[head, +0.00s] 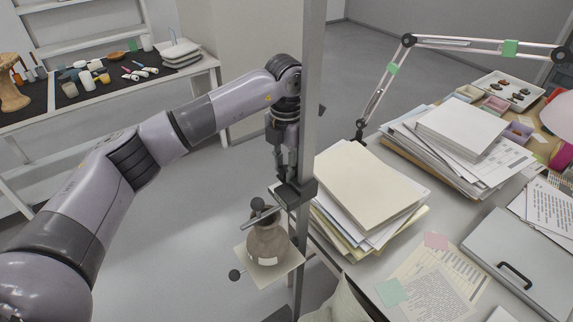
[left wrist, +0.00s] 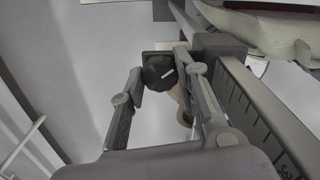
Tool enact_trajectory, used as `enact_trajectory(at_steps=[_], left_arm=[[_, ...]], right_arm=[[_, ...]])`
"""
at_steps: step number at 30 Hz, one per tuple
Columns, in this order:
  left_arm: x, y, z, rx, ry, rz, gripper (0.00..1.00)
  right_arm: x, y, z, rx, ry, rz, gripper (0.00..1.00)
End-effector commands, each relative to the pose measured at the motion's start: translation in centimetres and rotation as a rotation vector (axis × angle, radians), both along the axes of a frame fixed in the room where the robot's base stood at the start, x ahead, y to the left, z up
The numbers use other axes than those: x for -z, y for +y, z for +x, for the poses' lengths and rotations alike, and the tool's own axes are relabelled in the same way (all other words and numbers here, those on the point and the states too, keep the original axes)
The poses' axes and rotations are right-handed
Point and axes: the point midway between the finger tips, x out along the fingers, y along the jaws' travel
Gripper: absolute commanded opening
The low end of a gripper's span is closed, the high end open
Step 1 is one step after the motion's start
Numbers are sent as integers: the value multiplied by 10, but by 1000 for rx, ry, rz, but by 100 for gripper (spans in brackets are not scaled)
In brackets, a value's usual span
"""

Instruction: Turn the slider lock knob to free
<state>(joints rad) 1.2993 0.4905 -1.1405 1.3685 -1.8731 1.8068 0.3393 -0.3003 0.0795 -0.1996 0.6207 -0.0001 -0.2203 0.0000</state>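The slider lock knob (left wrist: 157,70) is black with a short white mark that slants up to the right in the left wrist view. My left gripper (left wrist: 160,72) has one finger on each side of it, and the knob fills the gap between the fingertips. In the head view my left gripper (head: 285,180) points down at the dark slider block (head: 301,190) on the grey upright post (head: 310,100); there the knob is hidden by the gripper. My right gripper is not in view.
Paper stacks (head: 365,195) stand close right of the post on the desk. A shelf table (head: 105,90) with small tools is at the back left.

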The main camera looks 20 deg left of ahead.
Motion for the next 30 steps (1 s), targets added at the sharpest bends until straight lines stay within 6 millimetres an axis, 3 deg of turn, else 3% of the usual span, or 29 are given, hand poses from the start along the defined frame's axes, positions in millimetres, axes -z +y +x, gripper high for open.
enact_trajectory(at_steps=[11,21,28,29,30], left_arm=[[-1,0,0,-1,0,0,1],[0,0,0,-133,0,0,1],[-1,0,0,-134,-1,0,1],[-1,0,0,-134,-1,0,30],[-1,0,0,-134,-1,0,33]], right_arm=[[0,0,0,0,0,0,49],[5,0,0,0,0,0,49],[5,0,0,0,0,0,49],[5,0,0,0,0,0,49],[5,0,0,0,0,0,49]])
